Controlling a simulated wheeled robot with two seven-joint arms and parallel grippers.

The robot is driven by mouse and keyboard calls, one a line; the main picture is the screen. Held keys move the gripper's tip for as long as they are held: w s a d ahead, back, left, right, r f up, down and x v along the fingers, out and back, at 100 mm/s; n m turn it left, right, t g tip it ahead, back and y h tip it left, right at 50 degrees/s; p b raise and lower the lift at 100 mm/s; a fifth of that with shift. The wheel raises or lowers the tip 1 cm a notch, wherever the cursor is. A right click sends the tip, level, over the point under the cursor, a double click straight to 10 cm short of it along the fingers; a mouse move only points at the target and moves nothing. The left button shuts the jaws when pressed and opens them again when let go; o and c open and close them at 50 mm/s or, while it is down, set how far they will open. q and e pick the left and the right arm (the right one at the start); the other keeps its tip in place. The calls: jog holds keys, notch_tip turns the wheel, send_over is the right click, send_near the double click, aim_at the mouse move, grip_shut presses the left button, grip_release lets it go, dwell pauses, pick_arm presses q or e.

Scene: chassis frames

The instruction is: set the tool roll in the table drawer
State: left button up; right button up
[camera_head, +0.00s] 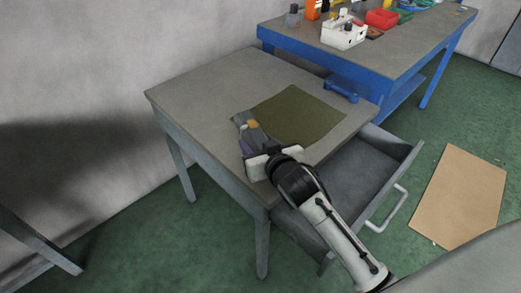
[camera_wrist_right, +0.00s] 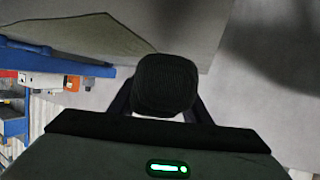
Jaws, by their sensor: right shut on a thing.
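My right forearm crosses in front of the drawer. My left gripper is out of view.
The olive mat (camera_head: 297,115) lies flat on the table. A blue workbench (camera_head: 400,52) behind holds a white box (camera_head: 343,33), a red bin (camera_head: 381,18) and other items. Flat cardboard (camera_head: 459,194) is on the green floor.

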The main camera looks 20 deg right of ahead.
jog(key=shift+f+b, duration=0.3)
jog(key=shift+f, duration=1.7)
jog(key=shift+f, duration=0.25)
jog(key=o, duration=1.5)
jog(key=shift+f, duration=0.1)
jog(key=shift+c, duration=0.2)
